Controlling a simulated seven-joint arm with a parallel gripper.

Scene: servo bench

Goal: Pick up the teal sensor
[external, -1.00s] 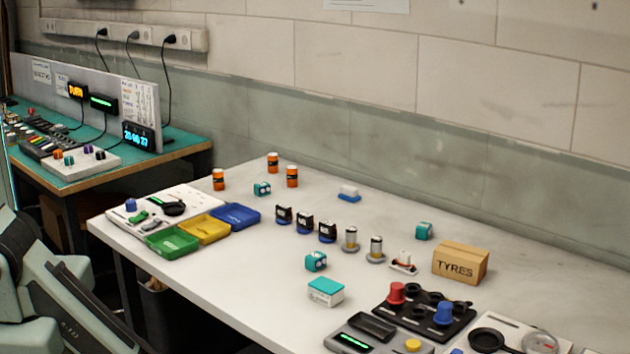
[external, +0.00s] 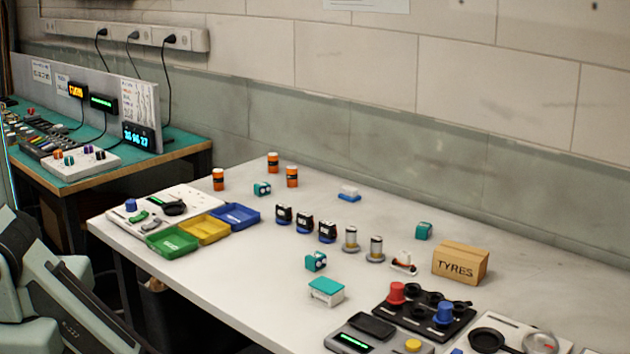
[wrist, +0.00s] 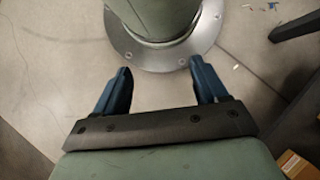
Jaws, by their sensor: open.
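Three small teal blocks that look like sensors are on the white bench in the external view. One teal block (external: 262,188) is at the back left near the orange bottles. Another teal block (external: 316,261), with pale round marks on its face, is near the middle. A third teal block (external: 424,230) is at the right, behind the cardboard box. I cannot tell which is the teal sensor. My gripper (wrist: 161,76) is open and empty in the wrist view, above the floor and my own base. It is not visible in the external view, and no teal block shows in the wrist view.
A white box with teal lid (external: 326,291) stands near the front edge. A TYRES carton (external: 460,263), a black knob panel (external: 423,310) and several small parts crowd the right. Green (external: 172,243), yellow (external: 204,229) and blue (external: 236,216) trays are left.

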